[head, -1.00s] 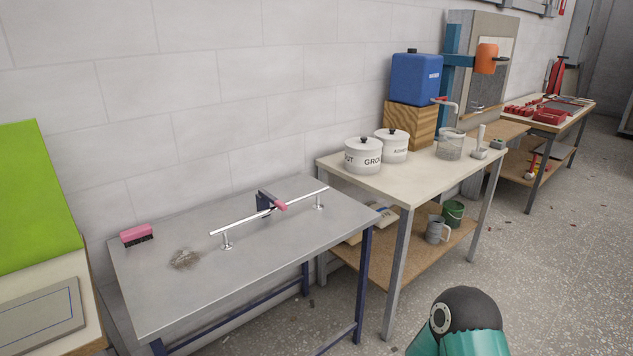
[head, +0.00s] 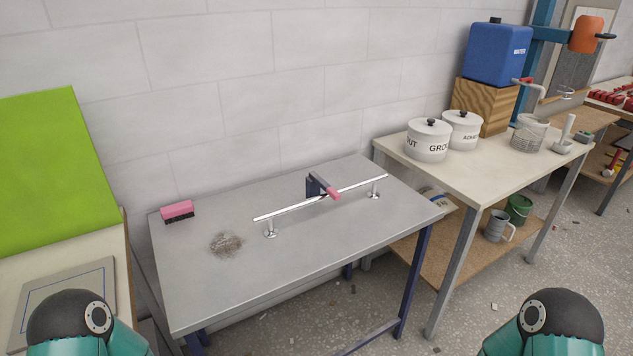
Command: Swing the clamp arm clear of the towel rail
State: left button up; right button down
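The towel rail (head: 290,211) is a thin chrome bar on two short posts, standing on the grey metal table (head: 300,258). Only rounded dark and teal parts of my two arms show at the bottom left and bottom right. Neither gripper is in view.
A pink brush (head: 177,211) and a grey-brown pile of debris (head: 227,244) lie on the table's left part. The table's front is clear. A bench with white pots (head: 428,141) stands right, and a green board (head: 50,170) left. A tiled wall is behind.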

aim_at(320, 182)
jog(key=u, duration=0.1)
jog(key=k, duration=0.9)
jog(key=z, duration=0.15)
jog(key=i, duration=1.25)
jog(key=u, duration=0.9)
